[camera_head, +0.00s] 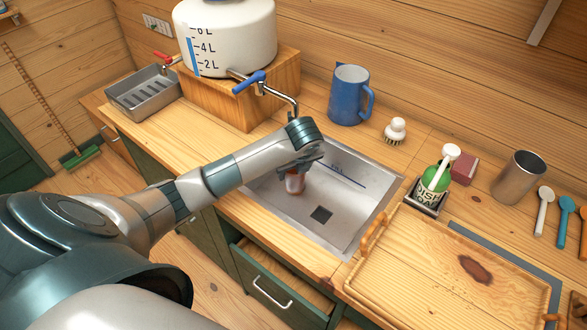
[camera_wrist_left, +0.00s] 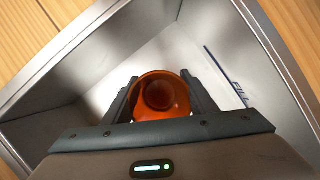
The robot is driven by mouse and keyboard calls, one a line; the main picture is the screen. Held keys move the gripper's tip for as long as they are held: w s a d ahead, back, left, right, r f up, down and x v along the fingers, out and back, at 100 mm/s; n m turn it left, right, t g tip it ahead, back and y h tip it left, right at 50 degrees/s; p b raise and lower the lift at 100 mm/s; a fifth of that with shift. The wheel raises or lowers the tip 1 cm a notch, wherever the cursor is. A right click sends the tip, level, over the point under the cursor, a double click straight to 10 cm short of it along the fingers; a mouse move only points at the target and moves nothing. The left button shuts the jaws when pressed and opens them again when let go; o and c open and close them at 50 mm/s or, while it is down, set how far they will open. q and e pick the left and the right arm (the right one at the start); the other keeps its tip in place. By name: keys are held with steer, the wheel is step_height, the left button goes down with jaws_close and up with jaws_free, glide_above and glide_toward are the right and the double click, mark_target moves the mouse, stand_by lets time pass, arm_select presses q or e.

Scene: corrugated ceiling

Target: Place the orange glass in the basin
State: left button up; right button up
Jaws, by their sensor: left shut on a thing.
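The orange glass (camera_wrist_left: 160,97) is held upright between the two fingers of my left gripper (camera_wrist_left: 160,100). In the head view the glass (camera_head: 295,184) shows just below the left gripper (camera_head: 303,165), partly covered by it. The glass is inside the outline of the metal basin (camera_head: 350,225), near its left part. I cannot tell whether its bottom touches the basin floor. In the left wrist view the basin walls (camera_wrist_left: 135,32) surround the glass, with a fill line to the right. My right gripper is not in view.
A white water container with a blue-handled tap (camera_head: 250,82) stands behind the basin. A blue pitcher (camera_head: 348,95), a white brush (camera_head: 395,131) and a dish soap bottle (camera_head: 436,178) stand along the counter. A wooden tray (camera_head: 440,275) lies right of the basin. A drawer (camera_head: 275,285) below is partly open.

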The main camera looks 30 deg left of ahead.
mark_target(296, 176)
arm_select(q)
steer(key=shift+f, duration=0.1)
steer(key=o, duration=1.2)
steer(key=shift+o, duration=0.2)
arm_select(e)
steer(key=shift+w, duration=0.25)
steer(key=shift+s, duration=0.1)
